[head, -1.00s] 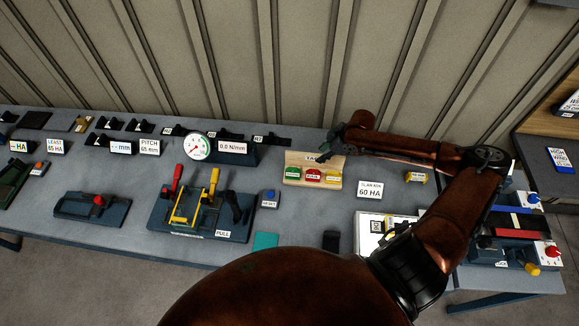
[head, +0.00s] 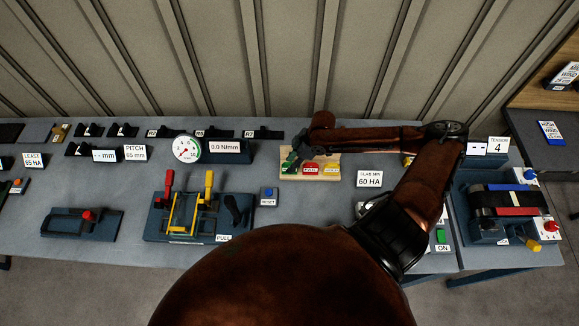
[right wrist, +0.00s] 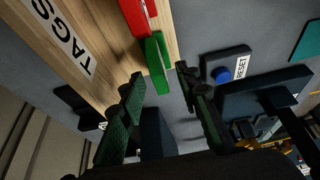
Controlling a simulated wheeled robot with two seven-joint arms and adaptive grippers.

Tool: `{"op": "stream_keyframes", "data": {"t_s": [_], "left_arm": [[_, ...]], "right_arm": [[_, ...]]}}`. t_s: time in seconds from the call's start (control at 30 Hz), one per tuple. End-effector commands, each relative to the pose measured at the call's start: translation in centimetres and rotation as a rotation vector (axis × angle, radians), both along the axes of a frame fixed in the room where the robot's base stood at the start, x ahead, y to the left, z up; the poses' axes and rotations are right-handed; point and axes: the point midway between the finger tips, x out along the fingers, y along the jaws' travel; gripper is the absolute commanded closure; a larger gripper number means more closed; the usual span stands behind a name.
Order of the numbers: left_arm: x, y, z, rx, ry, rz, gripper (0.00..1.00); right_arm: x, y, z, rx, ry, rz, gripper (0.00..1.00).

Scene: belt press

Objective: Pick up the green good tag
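The green tag (right wrist: 156,64) stands on the wooden tag board (right wrist: 92,72), beside the red tag (right wrist: 138,14). In the right wrist view the right gripper (right wrist: 160,78) is open, with its two fingertips on either side of the green tag's near end and visible gaps between. In the head view the right gripper (head: 294,162) is over the left end of the tag board (head: 327,157) and partly hides the green tag (head: 286,168). The red tag (head: 310,169) and yellow tag (head: 331,169) are to its right. The left gripper is not in view.
A blue reset button (head: 268,193) stands in front of the board. A pull rig with red and yellow levers (head: 200,212) and a dial gauge (head: 186,149) are to the left. A "60 HA" card (head: 369,179) is to the right. The wall is behind.

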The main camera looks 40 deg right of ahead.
Motion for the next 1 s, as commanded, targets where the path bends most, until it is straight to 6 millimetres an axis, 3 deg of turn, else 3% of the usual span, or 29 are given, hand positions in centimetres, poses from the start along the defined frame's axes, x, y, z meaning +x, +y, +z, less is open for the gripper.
{"op": "stream_keyframes", "data": {"t_s": [0.2, 0.4, 0.83, 1.0], "left_arm": [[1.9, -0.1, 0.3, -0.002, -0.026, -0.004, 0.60], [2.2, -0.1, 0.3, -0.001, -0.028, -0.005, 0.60], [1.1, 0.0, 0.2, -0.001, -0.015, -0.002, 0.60], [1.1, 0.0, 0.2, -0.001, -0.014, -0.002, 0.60]], "right_arm": [[0.6, 0.5, -1.5, -0.002, -0.002, 0.002, 0.70], [0.7, 0.6, -1.5, -0.002, -0.002, 0.003, 0.70], [0.7, 0.6, -1.5, -0.002, -0.002, 0.004, 1.00], [0.7, 0.6, -1.5, -0.002, -0.002, 0.004, 1.00]]}}
